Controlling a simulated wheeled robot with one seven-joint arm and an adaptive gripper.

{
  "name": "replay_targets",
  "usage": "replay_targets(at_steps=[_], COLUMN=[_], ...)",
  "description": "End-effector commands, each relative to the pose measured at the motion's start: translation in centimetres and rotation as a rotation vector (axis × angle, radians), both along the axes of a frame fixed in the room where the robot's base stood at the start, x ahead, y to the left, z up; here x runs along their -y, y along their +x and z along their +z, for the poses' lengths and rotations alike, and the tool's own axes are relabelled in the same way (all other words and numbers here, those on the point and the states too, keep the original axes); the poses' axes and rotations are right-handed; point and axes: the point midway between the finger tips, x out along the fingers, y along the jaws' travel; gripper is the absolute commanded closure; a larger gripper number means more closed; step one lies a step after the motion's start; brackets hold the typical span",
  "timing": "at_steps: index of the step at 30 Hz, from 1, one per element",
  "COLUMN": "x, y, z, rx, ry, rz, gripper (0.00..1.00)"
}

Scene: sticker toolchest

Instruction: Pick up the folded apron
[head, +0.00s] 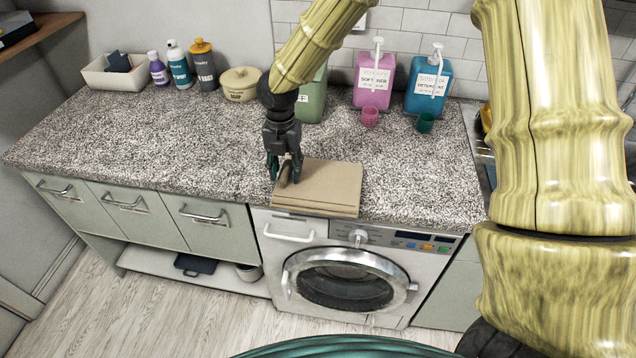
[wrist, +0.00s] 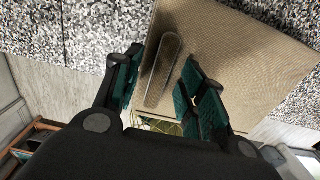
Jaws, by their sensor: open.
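The folded apron (head: 332,185) is a flat tan stack at the front edge of the speckled counter, above the washing machine. It fills much of the wrist view (wrist: 245,62), where a narrow raised brown strip (wrist: 163,72) shows near its edge. My gripper (head: 284,172) points down over the apron's left end. In the wrist view my gripper (wrist: 160,75) is open, with its teal-padded fingers on either side of the strip. Whether the fingers touch the apron cannot be told.
The counter (head: 150,140) is clear left of the apron. Behind stand several bottles, a white bin (head: 115,74), a lidded soap pot (head: 240,84), a pink dispenser (head: 375,80) and a blue dispenser (head: 428,88) with small cups. The washing machine (head: 345,275) is below.

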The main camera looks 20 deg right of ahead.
Motion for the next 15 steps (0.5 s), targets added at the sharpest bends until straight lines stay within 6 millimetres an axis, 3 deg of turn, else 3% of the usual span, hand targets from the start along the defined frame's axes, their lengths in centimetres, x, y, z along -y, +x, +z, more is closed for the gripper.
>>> replay_targets(at_steps=[3, 10, 15], x=[0.00, 0.00, 0.00], y=[0.00, 0.00, 0.02], z=[0.01, 0.03, 0.08], rx=[0.000, 0.000, 0.000], ry=[0.000, 0.000, 0.000], rz=[0.000, 0.000, 0.000], gripper=[0.61, 1.00, 1.00])
